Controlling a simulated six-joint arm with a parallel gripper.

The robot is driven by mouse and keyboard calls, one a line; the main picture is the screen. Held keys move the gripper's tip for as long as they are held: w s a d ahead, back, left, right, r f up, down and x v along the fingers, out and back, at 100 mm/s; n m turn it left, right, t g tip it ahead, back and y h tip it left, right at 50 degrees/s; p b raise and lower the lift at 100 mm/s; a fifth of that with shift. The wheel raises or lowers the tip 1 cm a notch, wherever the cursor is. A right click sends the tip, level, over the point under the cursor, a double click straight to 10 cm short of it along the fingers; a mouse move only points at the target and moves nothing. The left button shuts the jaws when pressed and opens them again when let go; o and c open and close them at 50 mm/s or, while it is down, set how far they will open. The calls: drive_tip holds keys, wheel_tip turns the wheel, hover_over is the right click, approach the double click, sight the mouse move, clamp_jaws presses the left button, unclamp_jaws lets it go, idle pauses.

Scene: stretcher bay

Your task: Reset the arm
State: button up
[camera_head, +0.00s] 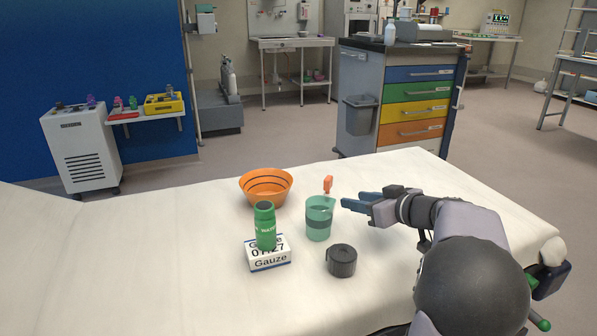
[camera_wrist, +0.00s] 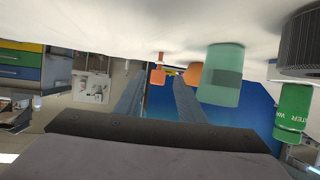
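My gripper (camera_head: 352,200) is above the right part of the white stretcher (camera_head: 465,240), pointing left, in the head view. In the wrist view my gripper (camera_wrist: 157,85) shows two fingers spread apart with nothing between them. A green translucent cup (camera_head: 319,219) stands just left of the fingertips, apart from them. It also shows in the wrist view (camera_wrist: 222,72), which looks upside down.
An orange bowl (camera_head: 266,188) and a small orange item (camera_head: 328,184) are behind the cup. A green bottle (camera_head: 265,228) stands on a gauze box (camera_head: 269,258). A dark grey tape roll (camera_head: 341,261) lies in front. The stretcher's left side is clear.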

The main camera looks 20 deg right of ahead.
drive_tip(key=a+r+g+p, duration=0.1)
drive_tip(key=p, duration=0.2)
drive_tip(key=shift+s, duration=0.35)
drive_tip(key=s+a+r+m+g+h+p, duration=0.1)
drive_tip(key=s+a+r+g+p, duration=0.55)
drive_tip(key=p, duration=0.75)
drive_tip(key=s+a+r+m+g+p, duration=0.1)
drive_tip(key=s+a+r+g+p, duration=0.25)
drive_tip(key=s+a+p, duration=0.7)
drive_tip(key=s+a+r+g+h+p, duration=0.1)
drive_tip(key=s+a+r+g+p, duration=0.1)
drive_tip(key=s+a+r+p, duration=0.4)
drive_tip(key=shift+s+r+h+p, duration=0.4)
drive_tip(key=shift+s+p, duration=1.5)
drive_tip(key=shift+p, duration=1.75)
